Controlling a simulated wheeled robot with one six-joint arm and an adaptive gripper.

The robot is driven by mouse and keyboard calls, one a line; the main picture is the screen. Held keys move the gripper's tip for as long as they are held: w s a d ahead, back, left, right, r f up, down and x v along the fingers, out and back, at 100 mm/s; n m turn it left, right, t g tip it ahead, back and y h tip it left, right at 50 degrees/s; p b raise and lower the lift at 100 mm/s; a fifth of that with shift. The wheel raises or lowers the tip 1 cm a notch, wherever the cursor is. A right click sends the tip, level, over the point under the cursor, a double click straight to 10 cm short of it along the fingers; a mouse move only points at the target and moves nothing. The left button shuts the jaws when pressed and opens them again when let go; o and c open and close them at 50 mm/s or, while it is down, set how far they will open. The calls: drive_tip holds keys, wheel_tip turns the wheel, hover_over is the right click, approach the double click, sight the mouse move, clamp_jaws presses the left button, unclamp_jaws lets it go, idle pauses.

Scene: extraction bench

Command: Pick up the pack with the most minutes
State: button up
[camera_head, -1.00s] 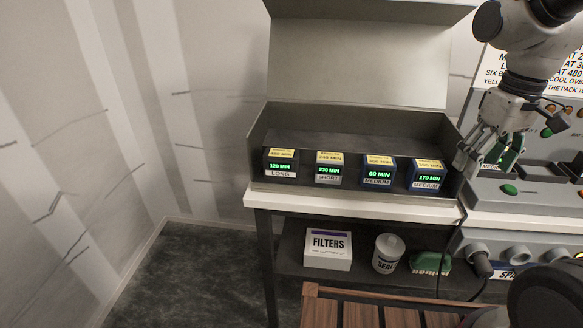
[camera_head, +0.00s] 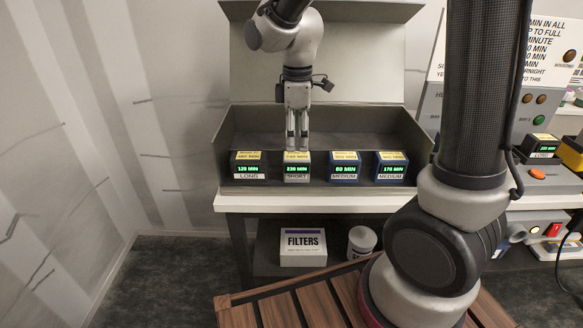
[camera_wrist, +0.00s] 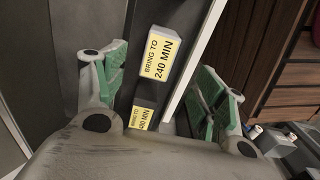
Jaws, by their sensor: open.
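Several packs stand in a row in the open grey case (camera_head: 225,150). From left, their green displays read 120 MIN on the LONG pack (camera_head: 249,166), 230 MIN on the SHORT pack (camera_head: 297,167), 60 MIN on the MEDIUM pack (camera_head: 344,167) and 170 MIN on another MEDIUM pack (camera_head: 390,167). My gripper (camera_head: 298,146) points down just above and behind the SHORT pack, open. In the wrist view, the pack labelled BRING TO 240 MIN (camera_wrist: 158,56) shows between its green-padded fingers, and one labelled 480 MIN (camera_wrist: 143,115) lies below.
Another pack marked LONG (camera_head: 540,148) sits at the panel on the right, its display too small to read surely. A FILTERS box (camera_head: 303,246) and a white tub (camera_head: 361,242) stand on the shelf below. The case walls rise around the row.

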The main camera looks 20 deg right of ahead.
sight(297, 156)
wheel_tip(297, 156, down, 8)
drive_tip(key=shift+r, duration=0.25)
drive_tip(key=c, duration=1.5)
